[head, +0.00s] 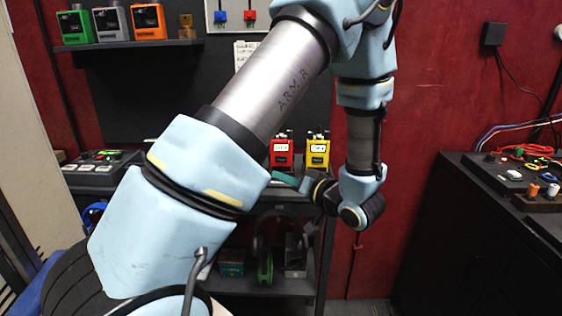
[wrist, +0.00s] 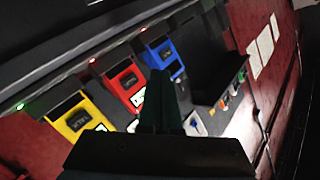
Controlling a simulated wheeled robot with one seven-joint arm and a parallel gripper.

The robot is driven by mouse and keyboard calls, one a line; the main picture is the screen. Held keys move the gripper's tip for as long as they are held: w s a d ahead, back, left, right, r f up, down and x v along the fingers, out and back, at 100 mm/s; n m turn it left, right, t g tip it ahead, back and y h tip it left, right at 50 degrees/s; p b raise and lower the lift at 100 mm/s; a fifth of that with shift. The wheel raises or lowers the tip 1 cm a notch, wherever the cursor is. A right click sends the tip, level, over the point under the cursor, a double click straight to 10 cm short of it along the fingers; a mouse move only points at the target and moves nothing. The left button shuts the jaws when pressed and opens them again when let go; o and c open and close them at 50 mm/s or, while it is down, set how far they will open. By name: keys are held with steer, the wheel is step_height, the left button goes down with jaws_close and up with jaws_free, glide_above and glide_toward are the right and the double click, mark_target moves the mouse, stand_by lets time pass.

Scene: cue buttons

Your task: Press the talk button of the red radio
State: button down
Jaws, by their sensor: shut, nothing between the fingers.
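The red radio (head: 282,151) stands upright on a shelf in the head view, just left of the yellow radio (head: 318,151). In the wrist view the red radio (wrist: 123,84) is between the yellow radio (wrist: 82,116) and a blue radio (wrist: 165,57). A pale label shows low on the red radio's front; I cannot make out its talk button clearly. Contact does not show.
More radios, green, grey and orange (head: 148,21), stand on an upper shelf at left. A control box (head: 100,168) is left of the radios. A black bench (head: 480,210) with cables is at right. Headphones (head: 265,262) sit on the lower shelf. My arm hides much of the middle.

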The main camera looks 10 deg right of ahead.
steer(key=w, duration=0.2)
steer(key=w+d, duration=0.1)
steer(key=w, duration=0.1)
steer(key=shift+w, duration=0.3)
steer(key=shift+w+d, duration=0.2)
steer(key=shift+w, duration=0.75)
steer(key=shift+w, duration=0.15)
stand_by(1.0)
steer(key=shift+w+d+p, duration=0.1)
steer(key=shift+w+p, duration=0.15)
steer(key=shift+p, duration=0.1)
steer(key=shift+w+d, duration=0.1)
steer(key=shift+w, duration=0.3)
stand_by(1.6)
steer(key=shift+s, duration=0.15)
steer(key=shift+s+a+p, duration=0.2)
steer(key=shift+s+p, duration=0.2)
steer(key=shift+s, duration=0.3)
